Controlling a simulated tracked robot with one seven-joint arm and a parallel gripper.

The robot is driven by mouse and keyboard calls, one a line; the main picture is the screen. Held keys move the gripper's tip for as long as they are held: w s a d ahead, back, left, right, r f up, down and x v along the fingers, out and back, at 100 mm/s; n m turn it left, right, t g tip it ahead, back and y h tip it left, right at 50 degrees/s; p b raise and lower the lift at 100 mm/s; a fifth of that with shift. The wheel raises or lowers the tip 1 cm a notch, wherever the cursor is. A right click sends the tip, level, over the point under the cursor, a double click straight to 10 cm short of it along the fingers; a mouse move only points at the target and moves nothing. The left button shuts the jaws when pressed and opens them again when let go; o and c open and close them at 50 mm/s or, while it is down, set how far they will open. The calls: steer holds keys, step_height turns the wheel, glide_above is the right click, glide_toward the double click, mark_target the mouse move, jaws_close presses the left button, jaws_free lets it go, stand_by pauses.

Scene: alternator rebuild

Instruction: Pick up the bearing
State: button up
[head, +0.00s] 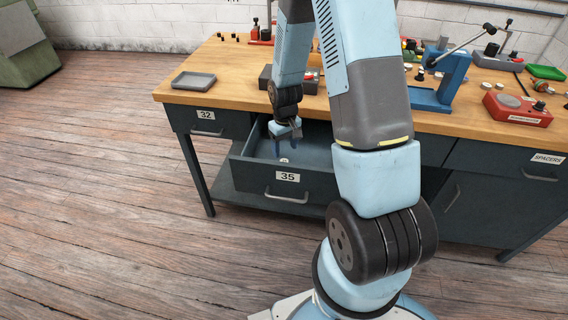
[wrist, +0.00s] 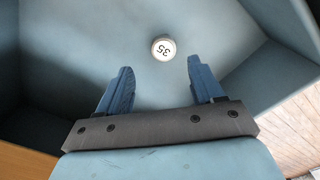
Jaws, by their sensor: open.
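The bearing is a small round pale piece marked 35; in the wrist view the bearing (wrist: 163,48) lies on the drawer floor. It also shows in the head view as a tiny pale bearing (head: 284,160) inside the open drawer (head: 262,182) labelled 35. My gripper (wrist: 160,75) is open and empty, with its two blue fingers pointing toward the bearing. The bearing appears beyond the fingertips, roughly centred between them, and is not touched. In the head view my gripper (head: 285,147) is inside the drawer opening, pointing down.
The drawer walls stand close around my gripper. The wooden bench top (head: 225,78) is above and behind the drawer. It carries a grey tray (head: 193,80), a blue press (head: 440,85) and a red box (head: 517,109). Drawer 32 (head: 207,122) is shut. Open floor lies in front.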

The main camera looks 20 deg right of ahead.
mark_target(284, 160)
steer(key=f, duration=0.3)
steer(key=shift+s+a+f, duration=0.2)
steer(key=shift+a+f, duration=0.05)
steer(key=shift+f, duration=0.85)
steer(key=shift+c, duration=0.2)
steer(key=c, duration=1.1)
